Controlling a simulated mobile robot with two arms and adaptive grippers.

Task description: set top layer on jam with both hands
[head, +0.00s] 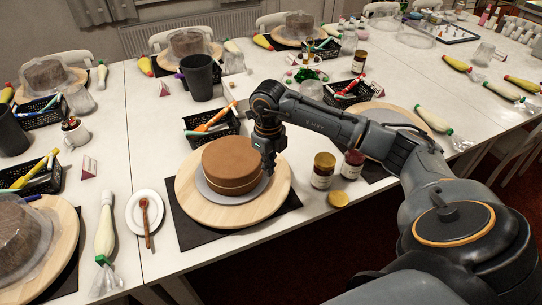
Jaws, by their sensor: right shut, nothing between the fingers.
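A round brown cake (230,160) sits on a grey disc (206,193) on a round wooden turntable (200,211). A thin pale line runs round its side, low down, with the thicker brown top layer above it. The jam itself cannot be made out. My right gripper (268,170) points down at the right edge of the cake, shut and with nothing in it. Whether it touches the cake cannot be told. My left gripper is not in view.
Two jars (322,170) (352,163) stand right of the turntable, with a yellow lid (338,198) in front. A spoon lies on a white plate (135,222) at left. A black basket of tools (211,127) stands behind the cake.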

